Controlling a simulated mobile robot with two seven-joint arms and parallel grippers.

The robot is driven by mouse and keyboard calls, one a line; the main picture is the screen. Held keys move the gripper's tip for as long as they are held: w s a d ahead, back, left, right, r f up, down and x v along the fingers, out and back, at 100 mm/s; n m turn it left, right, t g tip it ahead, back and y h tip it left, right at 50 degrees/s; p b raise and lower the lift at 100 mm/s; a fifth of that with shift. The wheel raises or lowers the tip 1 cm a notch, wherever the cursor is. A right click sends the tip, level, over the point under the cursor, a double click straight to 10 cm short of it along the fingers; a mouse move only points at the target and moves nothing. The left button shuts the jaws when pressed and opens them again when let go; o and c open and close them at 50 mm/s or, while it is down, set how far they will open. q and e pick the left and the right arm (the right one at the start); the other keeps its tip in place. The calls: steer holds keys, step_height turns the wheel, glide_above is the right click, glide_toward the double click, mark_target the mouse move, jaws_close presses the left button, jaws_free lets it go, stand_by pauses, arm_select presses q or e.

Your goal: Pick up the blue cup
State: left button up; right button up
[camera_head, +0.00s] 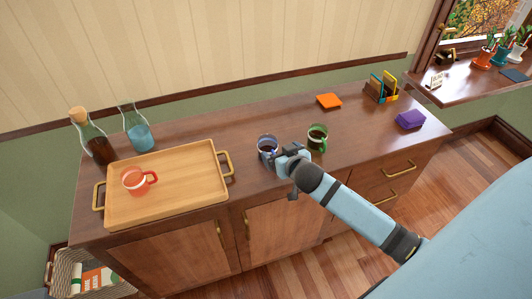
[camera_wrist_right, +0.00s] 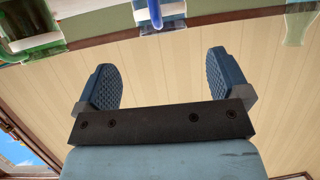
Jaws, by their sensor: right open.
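The blue cup (camera_head: 267,144) is a clear, blue-tinted glass mug with dark contents, standing upright on the wooden cabinet top. My right gripper (camera_head: 282,156) is close beside it on the right and front side, hiding part of it in the head view. In the right wrist view the blue cup (camera_wrist_right: 172,12) shows at the top edge, cut off, with its blue handle toward me. The open fingers of my right gripper (camera_wrist_right: 160,72) point toward it, with nothing between them. My left gripper is not in view.
A green mug (camera_head: 317,137) stands just right of my right gripper. A wooden tray (camera_head: 190,185) with a red cup (camera_head: 134,181) lies to the left, with two bottles behind. An orange coaster (camera_head: 329,101), a purple item (camera_head: 411,119) and a card holder (camera_head: 380,88) are right.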

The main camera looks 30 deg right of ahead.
glide_toward(264, 138)
steer(key=x, duration=0.4)
steer(key=shift+w+a+f, duration=0.1)
steer(key=shift+w+f, duration=0.05)
steer(key=shift+f, duration=0.05)
steer(key=shift+c, duration=0.2)
steer(key=c, duration=1.3)
steer(key=shift+r, duration=0.15)
